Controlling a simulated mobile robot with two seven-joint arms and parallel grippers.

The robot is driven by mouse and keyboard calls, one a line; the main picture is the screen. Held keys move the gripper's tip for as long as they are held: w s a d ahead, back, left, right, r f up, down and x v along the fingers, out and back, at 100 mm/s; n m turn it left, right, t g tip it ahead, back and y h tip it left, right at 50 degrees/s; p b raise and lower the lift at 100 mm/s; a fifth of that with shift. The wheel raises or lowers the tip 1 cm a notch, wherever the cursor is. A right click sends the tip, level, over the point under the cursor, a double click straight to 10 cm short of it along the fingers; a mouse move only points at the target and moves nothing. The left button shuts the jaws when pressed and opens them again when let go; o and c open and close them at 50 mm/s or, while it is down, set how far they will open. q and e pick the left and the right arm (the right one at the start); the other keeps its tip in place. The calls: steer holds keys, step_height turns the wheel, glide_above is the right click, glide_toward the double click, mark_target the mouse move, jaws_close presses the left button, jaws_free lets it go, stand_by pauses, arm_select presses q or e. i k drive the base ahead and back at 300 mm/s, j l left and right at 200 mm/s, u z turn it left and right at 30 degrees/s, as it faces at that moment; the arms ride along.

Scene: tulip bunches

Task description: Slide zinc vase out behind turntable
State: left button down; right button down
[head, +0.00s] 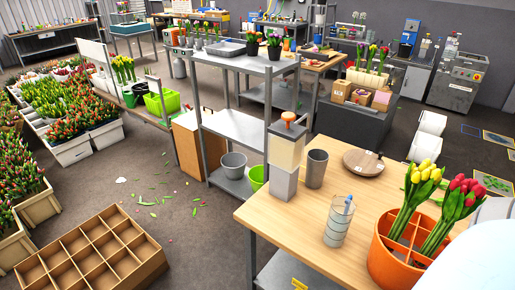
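A dark grey zinc vase (316,169) stands upright on the wooden table (275,226). It is to the left of the round wooden turntable (362,162), with a small gap between them. The turntable lies flat near the table's far edge, with a small light label or card and a dark part on its right side. Neither of my grippers is in view.
A dispenser with an orange top (287,150) stands close to the vase's left. A clear cylinder with liquid (339,222) is in front. An orange divided pot (392,262) with yellow and red tulips is at right. Bare tabletop lies left of the cylinder.

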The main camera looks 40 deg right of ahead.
mark_target(316, 170)
steer(key=i+j+u, duration=0.1)
steer(key=i, duration=1.5)
steer(key=i+z, duration=0.4)
steer(key=i+j+z, duration=0.1)
steer(key=z, duration=0.25)
steer(key=i+j+z, duration=0.25)
steer(key=i+z, duration=0.15)
steer(key=z, duration=1.85)
steer(key=i+z, duration=0.15)
steer(key=z, duration=0.3)
steer(key=i+j+z, duration=0.1)
steer(key=z, duration=0.3)
steer(key=i+j+z, duration=0.2)
steer(key=z, duration=0.25)
